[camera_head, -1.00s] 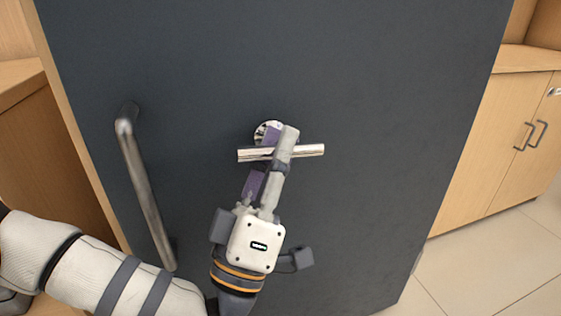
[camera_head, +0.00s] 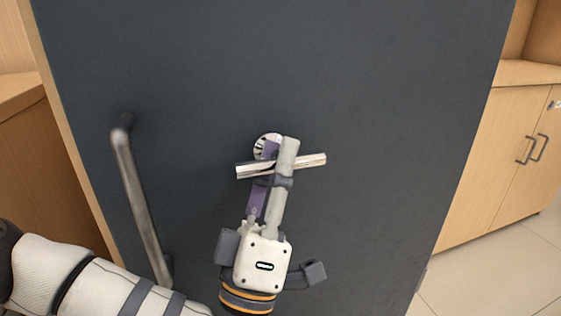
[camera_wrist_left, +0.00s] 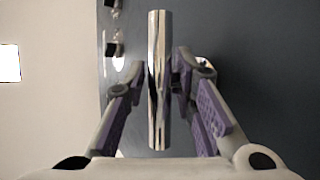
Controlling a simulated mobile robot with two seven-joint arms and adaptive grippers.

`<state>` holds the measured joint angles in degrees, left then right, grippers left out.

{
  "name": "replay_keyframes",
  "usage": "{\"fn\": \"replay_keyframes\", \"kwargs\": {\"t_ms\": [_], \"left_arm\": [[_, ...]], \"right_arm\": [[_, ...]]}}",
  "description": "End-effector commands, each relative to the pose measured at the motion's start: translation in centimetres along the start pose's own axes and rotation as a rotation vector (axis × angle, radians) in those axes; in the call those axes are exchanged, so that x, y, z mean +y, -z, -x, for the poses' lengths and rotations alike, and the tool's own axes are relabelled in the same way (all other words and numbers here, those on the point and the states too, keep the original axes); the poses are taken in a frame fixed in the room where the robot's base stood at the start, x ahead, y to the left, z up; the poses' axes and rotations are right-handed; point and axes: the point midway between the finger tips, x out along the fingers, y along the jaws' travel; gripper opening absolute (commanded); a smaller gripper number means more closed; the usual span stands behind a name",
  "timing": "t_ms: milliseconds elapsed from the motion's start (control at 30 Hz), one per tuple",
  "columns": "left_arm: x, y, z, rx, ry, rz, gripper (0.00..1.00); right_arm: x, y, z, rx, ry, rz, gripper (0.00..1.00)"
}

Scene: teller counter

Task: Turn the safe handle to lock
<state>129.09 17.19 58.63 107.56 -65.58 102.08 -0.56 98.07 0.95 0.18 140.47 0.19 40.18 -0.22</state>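The safe handle is a shiny silver bar (camera_head: 313,161) on a round mount (camera_head: 262,141), on the dark safe door (camera_head: 400,110). It lies near horizontal, its right end a little higher. My left gripper (camera_head: 279,157) is at the bar's middle, one finger crossing over it and the other partly hidden behind. In the left wrist view the bar (camera_wrist_left: 160,110) stands upright between the two fingers (camera_wrist_left: 158,75). The right-hand finger seems to touch it; contact on the other side is hard to see. My right gripper is in neither view.
A long grey pull handle (camera_head: 140,210) stands out from the door, left of my gripper and above my left forearm. Wooden cabinets (camera_head: 500,160) with pulls stand at the right. Pale floor tiles (camera_head: 500,270) are clear at lower right.

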Motion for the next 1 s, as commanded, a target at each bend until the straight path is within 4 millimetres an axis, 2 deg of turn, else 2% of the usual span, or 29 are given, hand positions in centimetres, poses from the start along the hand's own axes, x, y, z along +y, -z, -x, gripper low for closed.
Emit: {"fn": "replay_keyframes", "kwargs": {"t_ms": [167,267,500,700,800,1000], "left_arm": [[0.0,0.0,0.1,0.0,0.0,-0.001,0.25],[0.0,0.0,1.1,-0.001,0.001,0.0,0.25],[-0.1,-0.1,7.5,-0.002,0.003,0.0,0.25],[0.0,0.0,11.2,0.0,0.002,-0.001,0.25],[0.0,0.0,11.9,-0.001,0.001,0.0,0.25],[0.0,0.0,12.0,0.0,-0.001,0.0,0.25]], "right_arm": [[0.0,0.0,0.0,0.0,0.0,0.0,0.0],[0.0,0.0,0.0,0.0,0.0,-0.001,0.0],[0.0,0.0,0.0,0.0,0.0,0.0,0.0],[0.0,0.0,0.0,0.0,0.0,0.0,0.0],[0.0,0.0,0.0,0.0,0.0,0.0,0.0],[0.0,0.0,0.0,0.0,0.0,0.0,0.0]]}}
